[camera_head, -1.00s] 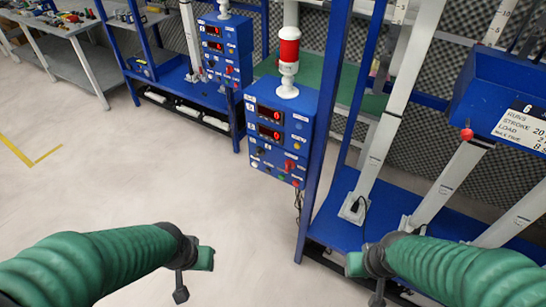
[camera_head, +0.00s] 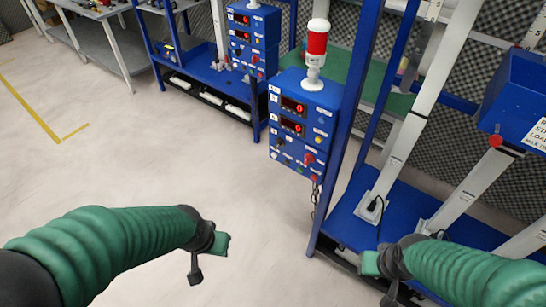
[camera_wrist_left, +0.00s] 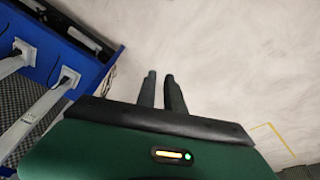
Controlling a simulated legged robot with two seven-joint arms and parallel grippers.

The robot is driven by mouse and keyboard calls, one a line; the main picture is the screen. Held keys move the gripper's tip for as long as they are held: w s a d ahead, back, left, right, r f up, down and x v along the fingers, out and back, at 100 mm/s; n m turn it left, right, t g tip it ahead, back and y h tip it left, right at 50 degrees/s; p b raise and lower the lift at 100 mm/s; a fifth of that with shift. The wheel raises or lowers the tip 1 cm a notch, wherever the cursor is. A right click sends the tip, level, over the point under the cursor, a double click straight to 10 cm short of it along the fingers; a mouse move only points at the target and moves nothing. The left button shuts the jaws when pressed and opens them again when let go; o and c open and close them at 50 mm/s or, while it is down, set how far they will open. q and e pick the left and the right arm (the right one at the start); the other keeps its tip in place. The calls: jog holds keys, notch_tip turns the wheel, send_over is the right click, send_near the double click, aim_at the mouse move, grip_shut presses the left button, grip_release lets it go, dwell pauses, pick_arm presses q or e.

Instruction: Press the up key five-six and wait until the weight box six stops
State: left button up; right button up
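A blue control box (camera_head: 298,140) stands at centre beside a blue post, with two lit red displays, several small keys and a red knob. Its labels are too small to read, so I cannot tell which key is up five-six. A blue box (camera_head: 515,100) with a white label and red ball knob, likely weight box six, is cut off at the right edge. My left gripper (camera_head: 208,257) is over the floor, well short of the control box. In the left wrist view its fingers (camera_wrist_left: 162,92) show a narrow gap with nothing between. My right gripper (camera_head: 380,278) is low right, fingers unclear.
A red and white beacon (camera_head: 316,55) tops the control box. A second, similar control box (camera_head: 252,40) stands farther back. Blue rack shelves (camera_head: 345,215) with slanted white columns fill the right. The floor (camera_head: 120,150) at left is clear, with a yellow line.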

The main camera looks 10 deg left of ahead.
pick_arm(q)
grip_shut()
dwell(1.4)
